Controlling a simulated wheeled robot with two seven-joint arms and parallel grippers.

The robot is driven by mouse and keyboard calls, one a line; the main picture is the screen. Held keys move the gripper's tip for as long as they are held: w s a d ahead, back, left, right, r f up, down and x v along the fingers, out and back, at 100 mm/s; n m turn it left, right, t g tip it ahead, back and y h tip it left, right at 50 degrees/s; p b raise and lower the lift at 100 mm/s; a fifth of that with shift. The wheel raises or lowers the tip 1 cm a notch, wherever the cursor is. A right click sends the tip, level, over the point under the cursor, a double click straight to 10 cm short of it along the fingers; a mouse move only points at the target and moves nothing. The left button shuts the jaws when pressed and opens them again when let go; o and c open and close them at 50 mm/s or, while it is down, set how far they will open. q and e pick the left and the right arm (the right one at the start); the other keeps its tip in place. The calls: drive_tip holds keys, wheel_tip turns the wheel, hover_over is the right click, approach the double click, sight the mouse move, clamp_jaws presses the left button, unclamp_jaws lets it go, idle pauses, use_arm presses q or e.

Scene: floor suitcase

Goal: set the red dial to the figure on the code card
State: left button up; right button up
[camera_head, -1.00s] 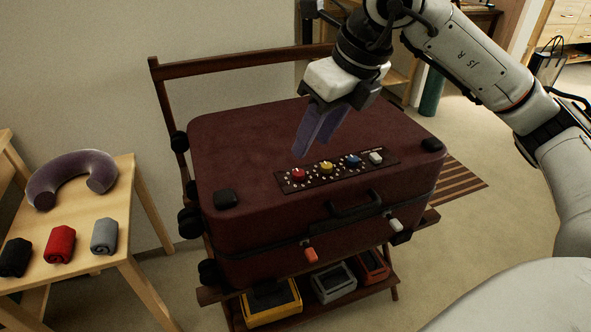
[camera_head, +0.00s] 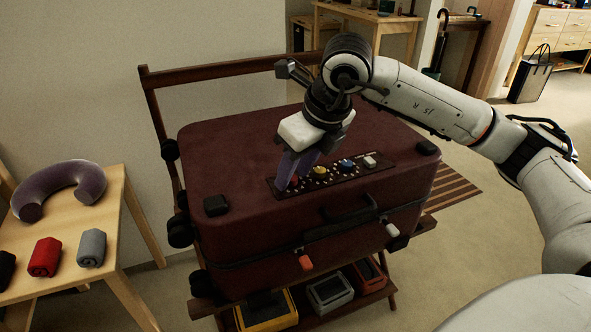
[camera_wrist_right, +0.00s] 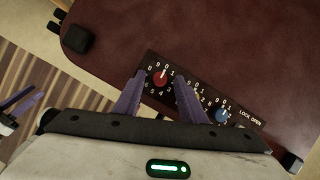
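The red dial (camera_wrist_right: 160,78) is at the left end of the dark panel (camera_head: 333,176) on the maroon suitcase (camera_head: 240,150). In the right wrist view its white mark points roughly toward the 0. My right gripper (camera_head: 295,180) comes down over this dial. Its purple fingers stand apart, one on each side of the dial; I cannot tell whether they touch it. A yellow dial (camera_head: 320,171) and a blue dial (camera_head: 346,165) follow on the panel. At the left edge of the wrist view is a purple finger, apparently my left gripper's (camera_wrist_right: 20,104). I see no code card.
The suitcase lies on a dark wooden rack (camera_head: 220,69) with bins (camera_head: 330,292) below. A pale wooden table (camera_head: 105,205) at left holds a purple neck pillow (camera_head: 65,185) and rolled cloths (camera_head: 45,257). The suitcase top behind the panel is clear.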

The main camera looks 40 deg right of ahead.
drive_tip(key=shift+c, duration=0.5)
clamp_jaws()
